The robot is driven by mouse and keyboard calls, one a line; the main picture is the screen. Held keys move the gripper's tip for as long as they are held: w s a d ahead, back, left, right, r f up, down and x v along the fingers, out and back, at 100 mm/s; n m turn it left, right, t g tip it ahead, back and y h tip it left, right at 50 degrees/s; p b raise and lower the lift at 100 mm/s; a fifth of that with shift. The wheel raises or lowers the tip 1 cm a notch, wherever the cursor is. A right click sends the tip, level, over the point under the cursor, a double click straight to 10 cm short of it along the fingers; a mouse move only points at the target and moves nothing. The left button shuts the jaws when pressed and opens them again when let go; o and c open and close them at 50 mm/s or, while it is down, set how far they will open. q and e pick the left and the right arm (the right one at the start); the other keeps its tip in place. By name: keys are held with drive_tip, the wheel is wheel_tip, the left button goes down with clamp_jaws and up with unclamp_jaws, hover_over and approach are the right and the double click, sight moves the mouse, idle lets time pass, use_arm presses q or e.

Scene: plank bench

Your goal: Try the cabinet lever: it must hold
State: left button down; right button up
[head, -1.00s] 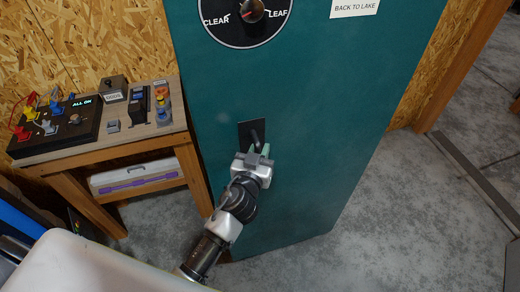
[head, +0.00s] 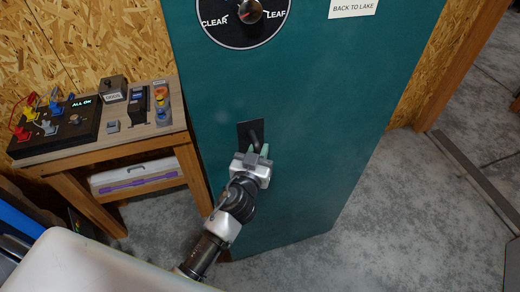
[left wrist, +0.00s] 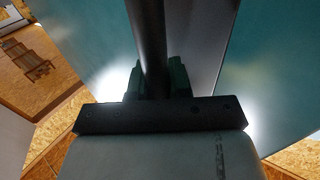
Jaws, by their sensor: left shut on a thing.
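The cabinet (head: 290,110) is a tall teal box in the middle of the head view. Its dark lever (head: 254,138) stands out from a black plate (head: 243,130) on the front face. My left gripper (head: 259,152) is at the lever, its green-tipped fingers shut on it. In the left wrist view the lever (left wrist: 150,45) is a dark bar running down between the two fingers of the gripper (left wrist: 155,78). The lever's lower end is hidden by the gripper. My right gripper is in neither view.
A round dial (head: 247,14) marked CLEAR and LEAF and a BACK TO LAKE label (head: 353,8) are above the lever. A wooden bench (head: 105,150) with a switch panel (head: 60,125) reading ALL OK stands left. The concrete floor (head: 390,220) at right is clear.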

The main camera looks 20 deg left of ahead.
use_arm(q)
drive_tip(key=shift+a+f, duration=0.1)
idle(0.5)
drive_tip(key=c, duration=1)
unclamp_jaws()
drive_tip(key=shift+o, duration=0.2)
